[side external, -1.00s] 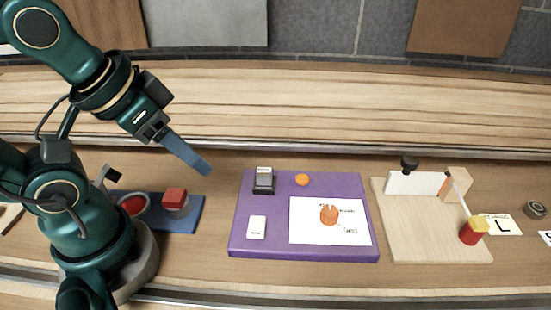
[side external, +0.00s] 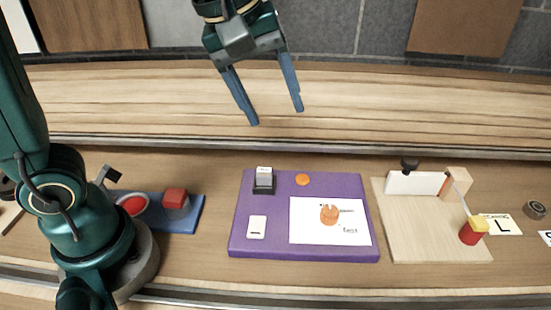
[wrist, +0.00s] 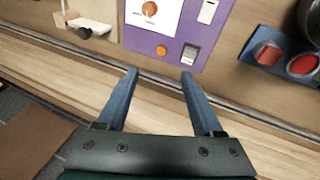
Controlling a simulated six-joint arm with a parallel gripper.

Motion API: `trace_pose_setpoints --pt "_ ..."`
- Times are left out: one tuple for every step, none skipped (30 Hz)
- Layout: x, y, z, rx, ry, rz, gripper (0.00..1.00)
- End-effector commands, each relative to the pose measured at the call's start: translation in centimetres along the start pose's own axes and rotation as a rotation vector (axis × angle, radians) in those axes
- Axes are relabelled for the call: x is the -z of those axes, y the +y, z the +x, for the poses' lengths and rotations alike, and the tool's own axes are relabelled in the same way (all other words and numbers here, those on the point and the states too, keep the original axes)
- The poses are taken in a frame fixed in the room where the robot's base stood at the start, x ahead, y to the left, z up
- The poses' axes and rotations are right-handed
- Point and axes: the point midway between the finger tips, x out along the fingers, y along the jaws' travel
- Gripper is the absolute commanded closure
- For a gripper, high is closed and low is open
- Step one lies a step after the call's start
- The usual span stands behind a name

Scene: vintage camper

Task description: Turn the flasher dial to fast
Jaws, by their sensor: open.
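The flasher dial (side external: 329,214) is an orange knob on a white card (side external: 305,236) with small printed labels. The card lies on the purple board (side external: 267,213). The label at the card's lower right read "fast" in the earlier side view. My gripper (side external: 276,115) is open and empty, high above the bench and behind the board. Its two blue fingers point down, well apart from the dial. In the wrist view the fingers (wrist: 158,72) are spread with nothing between them.
The purple board also carries a black-and-grey switch (side external: 264,182), an orange button (side external: 303,180) and a white switch (side external: 257,227). A blue board (side external: 186,222) with red parts stands left.

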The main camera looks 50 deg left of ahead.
Motion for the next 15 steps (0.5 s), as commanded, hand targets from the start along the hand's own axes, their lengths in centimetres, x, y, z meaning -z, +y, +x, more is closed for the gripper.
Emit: trace_pose_setpoints --pt "-0.1 1.1 1.0 0.021 -0.02 -0.029 0.32" --pt "-0.2 1.6 1.6 0.031 -0.028 -0.049 0.32" --pt "-0.4 2.3 2.3 0.045 -0.039 -0.073 0.32" --pt "-0.5 2.8 2.9 0.057 -0.048 -0.089 0.32" --pt "-0.7 3.3 3.5 0.069 -0.056 -0.103 0.32" --pt "-1.0 3.9 4.4 0.085 -0.066 -0.121 0.32" --pt "-1.2 4.3 5.1 0.098 -0.073 -0.133 0.32" --pt "-1.5 4.6 5.8 0.111 -0.08 -0.142 0.32" --pt "-1.9 5.1 6.8 0.13 -0.089 -0.15 0.32" --pt "-2.2 5.4 7.6 0.142 -0.095 -0.153 0.32" --pt "-2.6 5.6 8.3 0.156 -0.102 -0.153 0.32" --pt "-3.0 5.8 9.3 0.173 -0.109 -0.151 0.32" --pt "-3.4 5.9 10.0 0.186 -0.115 -0.144 0.32" --pt "-3.8 6.0 10.7 0.197 -0.121 -0.135 0.32" --pt "-4.2 6.0 11.5 0.212 -0.127 -0.124 0.32"
